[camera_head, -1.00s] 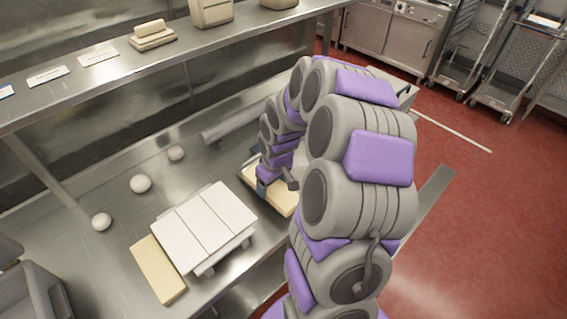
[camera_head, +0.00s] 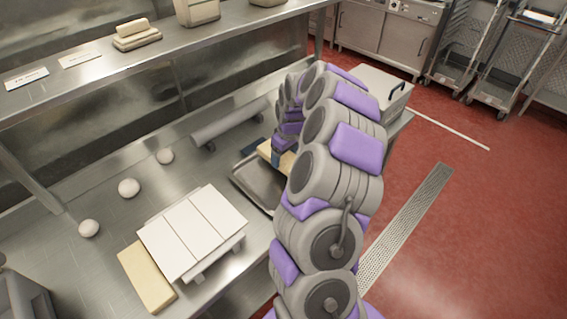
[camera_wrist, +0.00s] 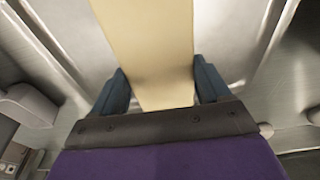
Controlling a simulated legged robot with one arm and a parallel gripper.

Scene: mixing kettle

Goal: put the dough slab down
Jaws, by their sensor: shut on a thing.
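A pale yellow dough slab (camera_wrist: 152,60) runs away between the two dark blue fingers of my gripper (camera_wrist: 165,90) in the wrist view. The fingers are shut on its sides. In the head view the held slab (camera_head: 268,152) shows partly, near my gripper (camera_head: 277,156), at the far end of a grey metal tray (camera_head: 252,180). My arm hides much of the slab and part of the tray. I cannot tell whether the slab touches the tray. Another pale yellow slab (camera_head: 146,276) lies on the steel counter at the near left.
A white-topped stand (camera_head: 193,232) sits beside the loose slab. Several white balls (camera_head: 129,188) lie on the counter (camera_head: 90,260) at left. A roller-like bar (camera_head: 225,127) lies behind the tray. A shelf (camera_head: 150,65) overhangs the back. A lidded box (camera_head: 385,88) stands at right.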

